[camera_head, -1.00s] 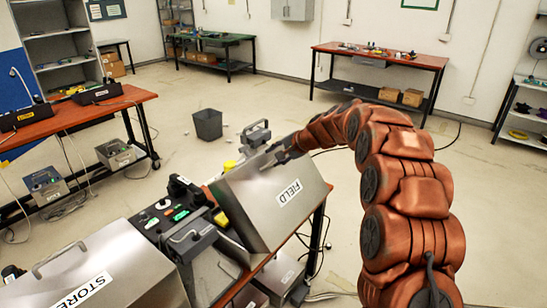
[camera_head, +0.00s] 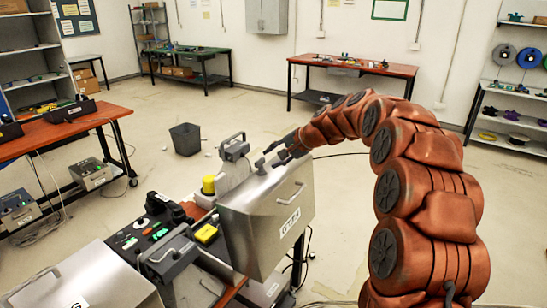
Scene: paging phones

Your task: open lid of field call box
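The field call box lid (camera_head: 258,228) is a bare metal panel right of the middle of the bench. It stands steeply up, with its outer face towards me. A bar handle (camera_head: 290,192) and a white label (camera_head: 290,221), read edge-on, are on that face. My gripper (camera_head: 280,156) is at the lid's top edge, its dark fingers beside or just over the rim. Whether they touch the lid, and how far apart they are, is too small to tell. The inside of the box is hidden behind the lid.
A second metal lid (camera_head: 85,280) lies at the lower left. Dark handsets (camera_head: 170,258) and a control panel with coloured buttons (camera_head: 140,235) sit between them. A yellow-capped item (camera_head: 208,185) stands behind. A bin (camera_head: 185,139) is on the open floor.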

